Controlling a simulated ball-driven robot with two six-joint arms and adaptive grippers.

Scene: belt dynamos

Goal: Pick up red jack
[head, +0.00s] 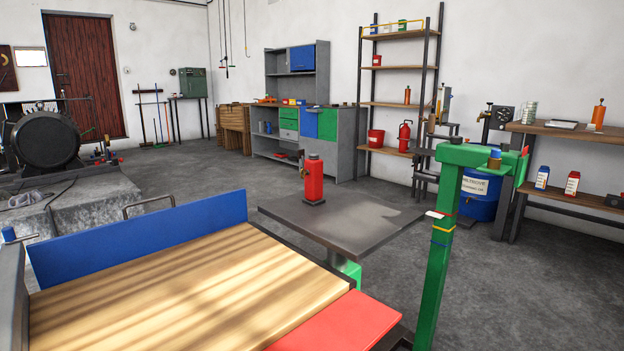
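A red jack (313,181) stands upright on a dark grey tabletop (365,222) in the middle of the head view. Neither of my grippers shows in the head view, and nothing touches the jack.
A wooden bench (180,290) with a blue back board (145,237) and a red panel (340,322) fills the front. A green post (438,245) rises right of the grey tabletop. Shelves (395,105) and a workbench (345,140) line the back wall. Grey floor is open behind.

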